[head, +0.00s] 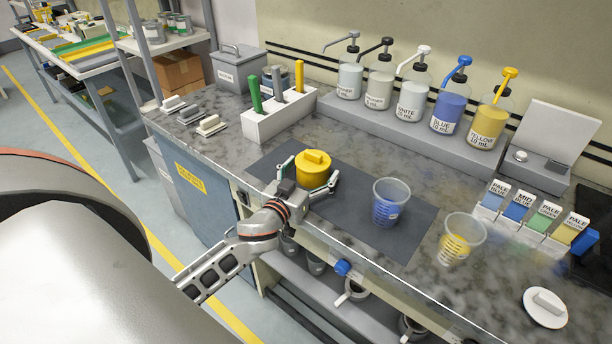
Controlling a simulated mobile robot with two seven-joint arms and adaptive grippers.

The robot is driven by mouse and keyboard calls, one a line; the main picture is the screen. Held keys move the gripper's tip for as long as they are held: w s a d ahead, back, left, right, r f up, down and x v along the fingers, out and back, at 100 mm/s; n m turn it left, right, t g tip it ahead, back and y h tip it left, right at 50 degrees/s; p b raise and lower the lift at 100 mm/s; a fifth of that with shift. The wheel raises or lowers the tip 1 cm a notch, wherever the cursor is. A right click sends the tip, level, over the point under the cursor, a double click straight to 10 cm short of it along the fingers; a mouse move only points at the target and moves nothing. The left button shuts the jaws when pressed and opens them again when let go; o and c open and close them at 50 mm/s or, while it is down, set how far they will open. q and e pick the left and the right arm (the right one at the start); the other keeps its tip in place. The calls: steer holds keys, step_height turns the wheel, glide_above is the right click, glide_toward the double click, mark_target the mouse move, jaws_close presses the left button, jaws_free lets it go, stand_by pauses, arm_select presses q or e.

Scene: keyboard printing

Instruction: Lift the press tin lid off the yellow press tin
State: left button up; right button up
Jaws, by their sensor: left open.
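The yellow press tin (311,177) stands on the dark mat near the front edge of the bench. Its yellow lid (316,157), with a raised bar-shaped handle on top, sits on the tin. My left gripper (310,184) is open, with its fingers spread around the near side of the tin, one finger to the left and one to the right. The fingers look lower than the lid's handle. I cannot tell whether they touch the tin. My right gripper is not in view.
A white block with coloured handles (280,112) stands behind left. Pump bottles (412,100) line the back shelf. A white lid (545,307) lies front right.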

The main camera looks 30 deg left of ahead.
arm_select(q)
steer(key=shift+w, duration=0.35)
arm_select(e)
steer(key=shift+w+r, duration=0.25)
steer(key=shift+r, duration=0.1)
arm_select(q)
steer(key=c, duration=1.3)
steer(key=o, duration=0.3)
steer(key=c, duration=0.7)
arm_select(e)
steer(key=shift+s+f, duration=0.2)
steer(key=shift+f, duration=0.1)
arm_select(q)
steer(key=shift+c, duration=0.2)
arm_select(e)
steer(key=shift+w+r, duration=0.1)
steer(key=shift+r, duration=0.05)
arm_select(q)
steer(key=o, duration=1.7)
